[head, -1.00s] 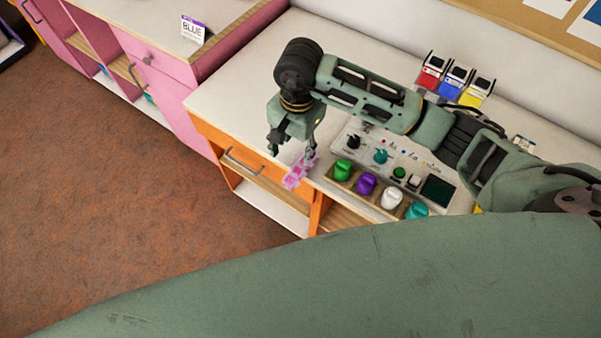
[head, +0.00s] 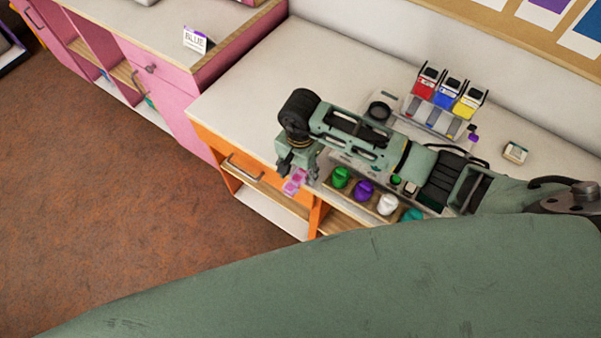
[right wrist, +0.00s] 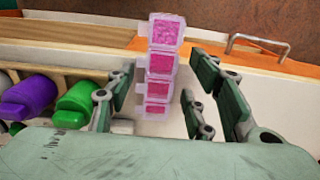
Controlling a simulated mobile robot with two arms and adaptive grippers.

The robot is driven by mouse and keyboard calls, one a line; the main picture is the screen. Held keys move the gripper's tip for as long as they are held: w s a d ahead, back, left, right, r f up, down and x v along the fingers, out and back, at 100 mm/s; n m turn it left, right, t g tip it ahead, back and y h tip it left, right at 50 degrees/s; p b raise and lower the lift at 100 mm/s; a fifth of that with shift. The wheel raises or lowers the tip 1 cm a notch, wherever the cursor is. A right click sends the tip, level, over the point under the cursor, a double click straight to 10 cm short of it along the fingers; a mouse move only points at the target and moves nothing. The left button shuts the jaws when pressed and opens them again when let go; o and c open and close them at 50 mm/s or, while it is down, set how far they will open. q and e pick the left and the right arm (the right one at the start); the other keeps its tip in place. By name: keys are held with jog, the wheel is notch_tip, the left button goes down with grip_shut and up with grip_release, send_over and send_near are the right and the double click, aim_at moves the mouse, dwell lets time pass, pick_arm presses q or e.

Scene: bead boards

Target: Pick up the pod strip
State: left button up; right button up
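The pod strip (head: 294,182) is a translucent strip of pink square cells at the front edge of the white counter, by the orange drawer. In the right wrist view the strip (right wrist: 160,72) stretches away between the fingers, its far end over the orange edge. My right gripper (head: 297,163) points down at the strip and partly hides it in the head view. In the right wrist view my right gripper (right wrist: 160,92) is open, with the strip closer to the left finger and a clear gap on the right. My left gripper is not in view.
A bin holder (head: 432,113) with red, blue and yellow parts stands behind my right arm. The counter's left part (head: 245,105) is clear.

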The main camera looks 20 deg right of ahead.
aim_at(300, 172)
jog(key=c, duration=1.2)
jog(key=shift+r, duration=0.1)
jog(key=shift+r, duration=0.4)
notch_tip(300, 172, up, 3)
jog(key=shift+w+f+b, duration=0.15)
jog(key=shift+b, duration=0.85)
jog(key=s+d+r+b, duration=0.3)
jog(key=s+d+r, duration=0.35)
jog(key=s, duration=0.45)
notch_tip(300, 172, up, 9)
jog(key=w+n, duration=0.2)
jog(key=n, duration=0.8)
jog(key=shift+w+a+r, duration=0.15)
jog(key=shift+w+a, duration=0.05)
jog(key=shift+a, duration=0.25)
